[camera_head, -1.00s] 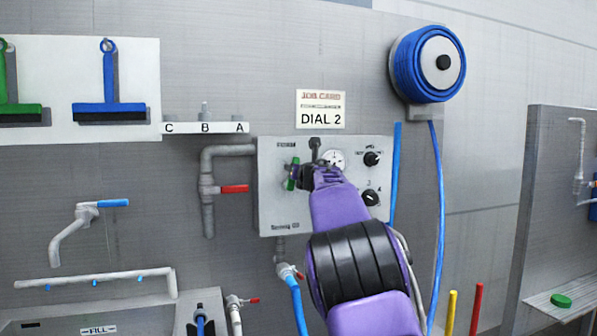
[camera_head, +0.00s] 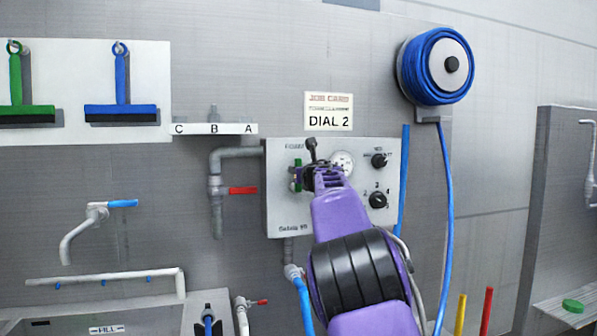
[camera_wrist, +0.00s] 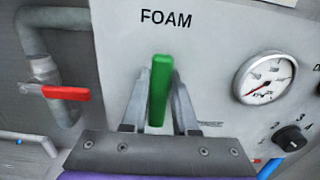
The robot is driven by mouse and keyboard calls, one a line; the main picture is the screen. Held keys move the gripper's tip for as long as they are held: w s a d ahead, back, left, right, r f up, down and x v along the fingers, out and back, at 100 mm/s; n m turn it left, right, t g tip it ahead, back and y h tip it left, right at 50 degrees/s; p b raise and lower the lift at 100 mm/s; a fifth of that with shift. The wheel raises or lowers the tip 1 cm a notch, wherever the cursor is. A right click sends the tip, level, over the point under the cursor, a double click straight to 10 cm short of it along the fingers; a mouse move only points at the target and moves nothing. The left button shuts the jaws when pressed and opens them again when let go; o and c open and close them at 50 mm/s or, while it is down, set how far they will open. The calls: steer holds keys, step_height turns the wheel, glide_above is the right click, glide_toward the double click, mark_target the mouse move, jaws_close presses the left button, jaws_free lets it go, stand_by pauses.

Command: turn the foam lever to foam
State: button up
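The green foam lever (camera_wrist: 160,90) stands upright on the panel's face in the wrist view, below the printed word FOAM. The fingers of my gripper (camera_wrist: 160,107) stand on either side of it, with a gap visible on the right side; firm contact cannot be made out. In the head view the lever (camera_head: 297,175) shows as a small green piece at the left of my gripper (camera_head: 318,172), which is in front of the grey control panel (camera_head: 283,212). My purple arm hides part of the panel's lower middle.
A gauge (camera_wrist: 264,78) and a black dial (camera_wrist: 290,138) lie right of the lever. A grey pipe with a red-handled valve (camera_wrist: 66,93) is on the left. A job card (camera_head: 329,111) reading DIAL 2 hangs above, and a blue hose reel (camera_head: 437,66) is upper right.

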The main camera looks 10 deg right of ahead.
steer(key=o, duration=0.5)
steer(key=shift+a, duration=0.1)
steer(key=shift+c, duration=0.2)
steer(key=shift+s+b, duration=0.25)
steer(key=shift+b, duration=0.05)
steer(key=s+d+b, duration=0.1)
steer(key=s+d, duration=0.2)
steer(key=s, duration=1.3)
steer(key=shift+s+d+b, duration=0.2)
steer(key=shift+s+b, duration=0.05)
steer(key=shift+b, duration=0.05)
